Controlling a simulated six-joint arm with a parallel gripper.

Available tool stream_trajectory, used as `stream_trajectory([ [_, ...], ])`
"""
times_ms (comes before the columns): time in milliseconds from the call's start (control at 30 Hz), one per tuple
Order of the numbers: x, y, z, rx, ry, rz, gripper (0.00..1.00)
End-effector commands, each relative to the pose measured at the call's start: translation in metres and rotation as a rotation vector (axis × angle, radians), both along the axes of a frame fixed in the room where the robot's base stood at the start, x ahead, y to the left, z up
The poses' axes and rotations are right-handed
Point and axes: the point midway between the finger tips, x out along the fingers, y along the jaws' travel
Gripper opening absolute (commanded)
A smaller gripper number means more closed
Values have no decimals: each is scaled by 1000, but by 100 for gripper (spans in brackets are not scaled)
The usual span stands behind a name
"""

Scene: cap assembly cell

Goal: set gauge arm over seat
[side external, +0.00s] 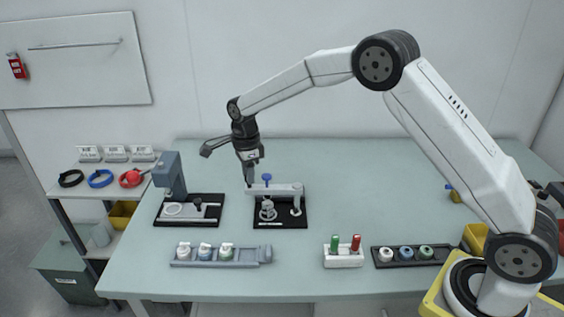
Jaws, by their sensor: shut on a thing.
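The gauge arm (284,189) is a pale horizontal bar with a blue knob (267,178) on top. It runs from a post at the right of a black base plate (282,223) toward the left. The seat (267,211) is a small light round piece on the left of that plate, below the bar's left part. My gripper (249,184) points down at the bar's left end and is shut on the gauge arm there. The jaws are small in this view, and the exact grip is hard to make out.
A press-like fixture (173,181) stands to the left. In front are a grey rail (222,257) with several caps, a white block (343,258) with green and red pieces, and a black tray (412,256) with caps.

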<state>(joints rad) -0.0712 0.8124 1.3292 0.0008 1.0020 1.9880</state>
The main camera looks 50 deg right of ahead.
Motion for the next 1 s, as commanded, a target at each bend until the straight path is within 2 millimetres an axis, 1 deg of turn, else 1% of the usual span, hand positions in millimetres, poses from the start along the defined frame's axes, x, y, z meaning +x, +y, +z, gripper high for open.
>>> stream_trajectory([
  [367,3,-3,2,-2,-10,-9,0],
  [400,3,-3,2,-2,-10,-9,41],
  [467,3,-3,2,-2,-10,-9,60],
  [500,3,-3,2,-2,-9,-8,67],
  [833,1,-2,1,0,-4,-6,67],
  [1000,2,-1,9,0,-4,-6,67],
])
